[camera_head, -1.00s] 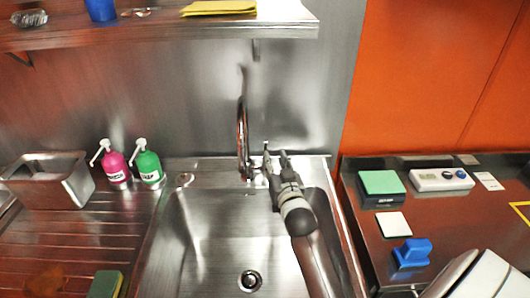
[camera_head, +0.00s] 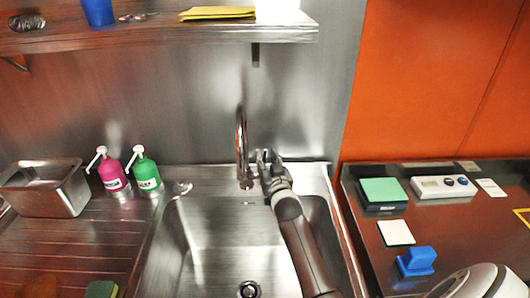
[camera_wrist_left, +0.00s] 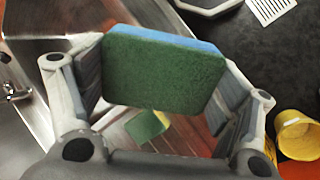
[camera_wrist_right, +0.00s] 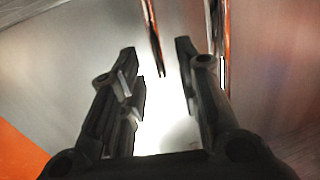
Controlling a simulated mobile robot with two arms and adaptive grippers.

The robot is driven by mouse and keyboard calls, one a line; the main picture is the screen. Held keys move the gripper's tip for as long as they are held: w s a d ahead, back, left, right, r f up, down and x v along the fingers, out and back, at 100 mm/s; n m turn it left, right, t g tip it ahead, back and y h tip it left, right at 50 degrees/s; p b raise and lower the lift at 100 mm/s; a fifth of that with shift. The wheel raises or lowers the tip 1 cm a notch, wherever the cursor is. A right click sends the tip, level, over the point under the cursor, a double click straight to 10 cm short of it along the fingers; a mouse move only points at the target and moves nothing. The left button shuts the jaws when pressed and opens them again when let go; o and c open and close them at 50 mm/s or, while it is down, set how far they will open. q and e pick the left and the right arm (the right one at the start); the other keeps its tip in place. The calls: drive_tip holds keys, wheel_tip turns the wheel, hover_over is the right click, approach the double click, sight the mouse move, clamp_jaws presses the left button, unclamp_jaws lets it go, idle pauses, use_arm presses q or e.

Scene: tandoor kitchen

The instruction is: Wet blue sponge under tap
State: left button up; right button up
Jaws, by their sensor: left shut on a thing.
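The blue sponge (camera_wrist_left: 165,70) has a green scouring face towards the left wrist camera and a blue edge along its top. My left gripper (camera_wrist_left: 163,60) is shut on it, one finger at each end. Neither shows in the head view. The tap (camera_head: 241,130) is a tall curved chrome pipe at the back of the steel sink (camera_head: 215,240); no water shows. My right gripper (camera_head: 268,157) is open just right of the tap. In the right wrist view its fingers (camera_wrist_right: 155,52) are apart, with thin shiny pipes beyond them; contact cannot be told.
A green-and-yellow sponge (camera_head: 101,289) lies on the drainboard. Pink (camera_head: 112,175) and green (camera_head: 146,173) pump bottles and a steel bin (camera_head: 45,188) stand left of the sink. A shelf (camera_head: 160,34) overhangs behind. The right counter holds a blue block (camera_head: 416,260) and small items.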

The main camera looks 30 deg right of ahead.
sight(265, 154)
drive_tip(key=shift+x, duration=1.75)
drive_tip(key=shift+c, duration=0.5)
clamp_jaws()
